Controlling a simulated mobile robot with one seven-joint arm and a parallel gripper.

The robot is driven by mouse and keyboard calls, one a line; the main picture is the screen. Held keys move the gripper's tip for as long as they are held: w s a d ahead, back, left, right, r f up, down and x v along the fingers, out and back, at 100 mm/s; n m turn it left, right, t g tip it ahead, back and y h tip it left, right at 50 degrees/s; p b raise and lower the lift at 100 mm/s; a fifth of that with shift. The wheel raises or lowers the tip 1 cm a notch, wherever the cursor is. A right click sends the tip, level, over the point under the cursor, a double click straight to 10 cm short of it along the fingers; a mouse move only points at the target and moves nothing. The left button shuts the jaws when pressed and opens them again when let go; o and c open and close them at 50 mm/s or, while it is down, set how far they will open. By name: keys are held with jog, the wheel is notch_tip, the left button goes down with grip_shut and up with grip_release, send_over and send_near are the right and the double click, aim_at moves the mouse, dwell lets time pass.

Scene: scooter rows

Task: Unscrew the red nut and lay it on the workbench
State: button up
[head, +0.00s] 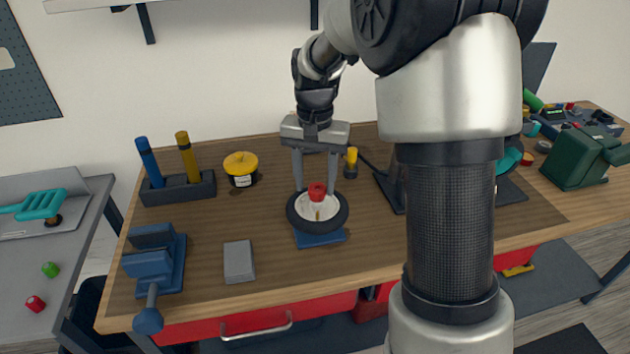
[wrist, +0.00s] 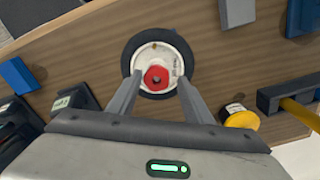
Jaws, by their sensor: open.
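The red nut (head: 317,191) sits at the centre of a small wheel with a black tyre (head: 296,214) and a white hub. The wheel rests on a blue base (head: 320,238) on the wooden workbench (head: 200,245). Nothing is held.
A blue vise (head: 153,262) and a grey block (head: 238,261) lie left of the wheel. A yellow-lidded jar (head: 241,166) and a dark rack with blue and yellow handles (head: 180,190) stand behind. Bare wood lies between the block and the wheel.

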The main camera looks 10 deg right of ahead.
jog(key=c, duration=0.9)
jog(key=n+p, duration=0.1)
jog(key=n, duration=0.5)
jog(key=n+p, duration=0.1)
jog(key=n, duration=0.2)
jog(key=shift+a+r+p, duration=0.15)
jog(key=shift+r+p, duration=0.1)
jog(key=shift+p, duration=0.1)
jog(key=n+p, duration=0.2)
jog(key=n, duration=0.4)
jog(key=shift+n, duration=0.4)
jog(key=n+p, duration=0.2)
jog(key=n, duration=0.1)
jog(key=shift+f+n+p, duration=0.15)
jog(key=shift+n+p, duration=0.45)
jog(key=shift+n, duration=0.9)
